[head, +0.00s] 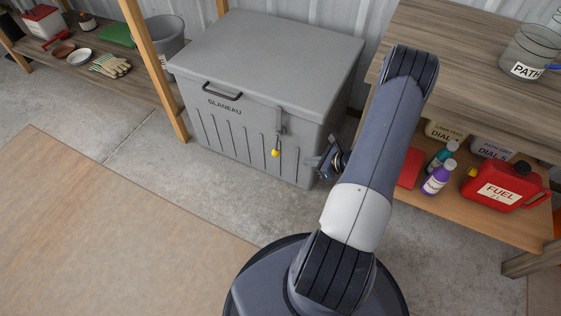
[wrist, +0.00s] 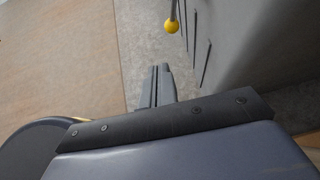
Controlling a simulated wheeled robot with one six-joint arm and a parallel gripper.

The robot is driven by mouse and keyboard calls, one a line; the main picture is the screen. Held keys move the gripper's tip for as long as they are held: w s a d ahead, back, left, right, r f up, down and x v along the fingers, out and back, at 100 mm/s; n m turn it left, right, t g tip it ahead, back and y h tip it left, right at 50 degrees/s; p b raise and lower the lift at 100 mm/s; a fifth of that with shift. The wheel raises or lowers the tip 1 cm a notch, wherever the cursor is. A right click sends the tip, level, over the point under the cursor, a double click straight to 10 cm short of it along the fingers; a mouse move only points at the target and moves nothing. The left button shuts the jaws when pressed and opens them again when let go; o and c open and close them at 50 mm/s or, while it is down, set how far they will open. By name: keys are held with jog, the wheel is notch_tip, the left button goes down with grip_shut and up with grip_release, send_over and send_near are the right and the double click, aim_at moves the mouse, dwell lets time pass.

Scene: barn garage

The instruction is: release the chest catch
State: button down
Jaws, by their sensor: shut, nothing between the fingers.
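The grey chest (head: 262,85) stands against the wall with its lid down, and a dark handle (head: 222,91) and lettering are on its front. The catch (head: 281,122) is a metal strap at the right of the front, with a thin lever hanging down to a yellow ball (head: 275,153). In the wrist view the yellow ball (wrist: 172,27) is at the top, beyond the fingertips and apart from them. My gripper (wrist: 162,70) is shut and empty. In the head view it is near the chest's lower right corner, right of the ball, partly hidden by my arm.
A wooden bench (head: 455,50) on the right has a lower shelf with a red fuel can (head: 505,186) and bottles (head: 440,176). A wooden post (head: 155,70) and a low shelf (head: 130,85) stand left of the chest. The floor in front is clear.

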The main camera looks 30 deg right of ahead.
aim_at(276, 146)
jog(key=f, duration=0.1)
jog(key=d+f+m, duration=0.1)
jog(key=f+m, duration=0.1)
jog(key=shift+s+d+f+t+h, duration=0.2)
jog(key=shift+d+f+t+h, duration=0.1)
jog(key=shift+f+h, duration=0.1)
jog(key=shift+w+a+b, duration=0.1)
jog(key=shift+b, duration=0.2)
jog(key=w+r+b+x, duration=0.1)
jog(key=r+b+x, duration=0.1)
jog(key=x, duration=1)
jog(key=shift+w+a+b, duration=0.45)
jog(key=shift+b, duration=0.25)
